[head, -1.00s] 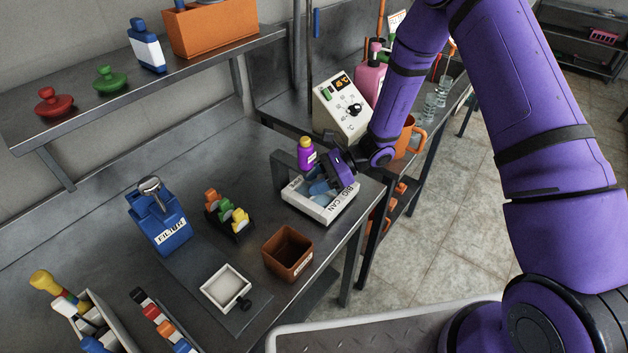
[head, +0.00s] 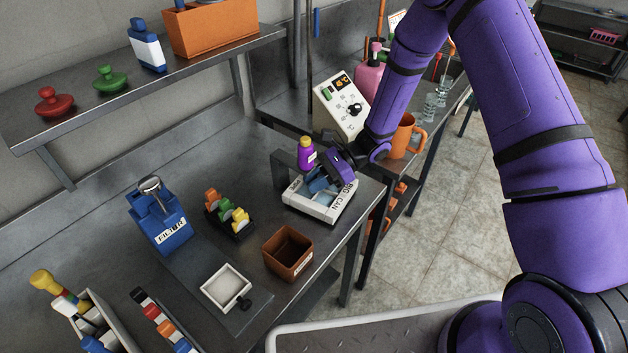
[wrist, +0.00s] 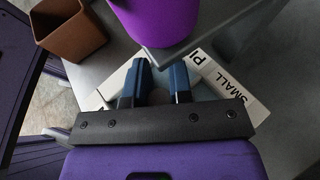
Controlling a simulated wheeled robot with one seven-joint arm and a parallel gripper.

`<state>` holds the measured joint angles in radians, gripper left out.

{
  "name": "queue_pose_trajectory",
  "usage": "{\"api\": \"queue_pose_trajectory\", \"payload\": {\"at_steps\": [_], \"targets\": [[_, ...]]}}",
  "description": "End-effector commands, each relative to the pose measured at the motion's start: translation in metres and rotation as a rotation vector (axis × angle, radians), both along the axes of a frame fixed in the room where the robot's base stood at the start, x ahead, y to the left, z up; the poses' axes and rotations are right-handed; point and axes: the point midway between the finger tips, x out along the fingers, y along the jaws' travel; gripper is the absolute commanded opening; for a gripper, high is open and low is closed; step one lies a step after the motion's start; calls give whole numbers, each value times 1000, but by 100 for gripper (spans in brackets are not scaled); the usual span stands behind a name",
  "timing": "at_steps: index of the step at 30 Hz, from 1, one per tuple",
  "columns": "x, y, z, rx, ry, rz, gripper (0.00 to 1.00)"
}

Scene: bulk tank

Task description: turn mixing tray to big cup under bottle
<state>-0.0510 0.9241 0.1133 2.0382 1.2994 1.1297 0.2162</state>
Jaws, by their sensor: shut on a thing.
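The white mixing tray (head: 310,209) sits at the right end of the steel table, with a "BIG CAN" label on its right side in the head view. In the wrist view its white rim (wrist: 248,98) shows a "SMALL" label. The purple bottle (head: 307,157) with a yellow cap stands upright in a grey stand (head: 283,168) above the tray's back; its purple body also shows in the wrist view (wrist: 155,18). My gripper (head: 321,186) reaches into the tray with its blue fingers (wrist: 158,82), shut on the tray. The exact part gripped is hidden.
A brown square pot (head: 290,271) stands just left of the tray in front. A blue dispenser (head: 160,226), a rack of coloured pieces (head: 230,215) and a small white dish (head: 226,287) lie further left. A control box (head: 343,105) and an orange mug (head: 404,137) stand behind.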

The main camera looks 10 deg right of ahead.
Motion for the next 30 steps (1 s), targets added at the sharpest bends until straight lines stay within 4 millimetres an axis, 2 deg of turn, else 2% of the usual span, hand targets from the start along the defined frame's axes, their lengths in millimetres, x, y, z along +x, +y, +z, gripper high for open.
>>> {"api": "queue_pose_trajectory", "payload": {"at_steps": [18,30], "targets": [[-7,-5,0,0,-1,501,0],[-9,-8,1,1,-2,667,0]]}}
